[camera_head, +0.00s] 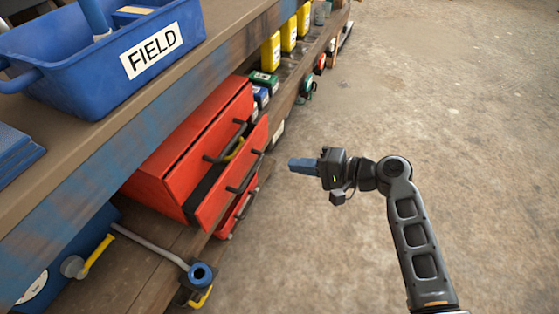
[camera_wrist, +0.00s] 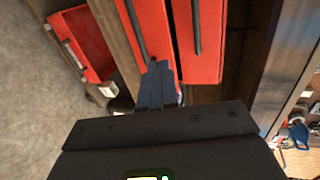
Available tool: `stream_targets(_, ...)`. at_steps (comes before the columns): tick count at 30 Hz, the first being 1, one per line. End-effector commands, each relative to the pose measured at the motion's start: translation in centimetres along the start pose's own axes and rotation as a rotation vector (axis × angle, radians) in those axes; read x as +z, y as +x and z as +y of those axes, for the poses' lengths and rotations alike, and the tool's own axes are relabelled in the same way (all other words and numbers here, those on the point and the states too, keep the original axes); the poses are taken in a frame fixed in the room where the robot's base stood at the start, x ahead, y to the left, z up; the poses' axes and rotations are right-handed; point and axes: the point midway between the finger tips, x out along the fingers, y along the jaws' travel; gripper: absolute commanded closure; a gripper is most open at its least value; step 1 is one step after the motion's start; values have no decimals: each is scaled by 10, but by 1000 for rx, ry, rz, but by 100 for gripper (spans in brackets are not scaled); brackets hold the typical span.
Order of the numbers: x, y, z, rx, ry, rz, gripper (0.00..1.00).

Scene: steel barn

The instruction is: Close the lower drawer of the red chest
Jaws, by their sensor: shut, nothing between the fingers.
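The red chest (camera_head: 165,165) sits on the shelf under the workbench. Its lower drawer (camera_head: 232,180) stands pulled out, with a dark gap behind its front and a dark bar handle. The upper drawer (camera_head: 215,125) is set further back. My gripper (camera_head: 292,164) is shut and empty, to the right of the lower drawer and apart from it, pointing at the chest. In the wrist view, the lower drawer front (camera_wrist: 152,22) and upper drawer front (camera_wrist: 212,45) appear as upright strips. The blue fingertips (camera_wrist: 157,68) overlap the lower drawer's handle end.
A separate red container (camera_head: 230,220) lies below the chest. A blue FIELD bin (camera_head: 95,65) stands on the bench top (camera_head: 120,125). Yellow bottles (camera_head: 288,35) line the shelf beyond. A blue-ended grey bar (camera_head: 150,245) lies nearer. The concrete floor (camera_head: 440,100) to the right is clear.

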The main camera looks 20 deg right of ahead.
Motion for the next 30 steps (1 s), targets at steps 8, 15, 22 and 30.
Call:
stream_targets(8,11,7,19,-104,596,-64,100)
stream_targets(15,16,7,34,-194,1225,-169,100)
stream_targets(22,16,6,38,-227,1502,-232,100)
stream_targets(30,16,30,32,-227,1524,-239,100)
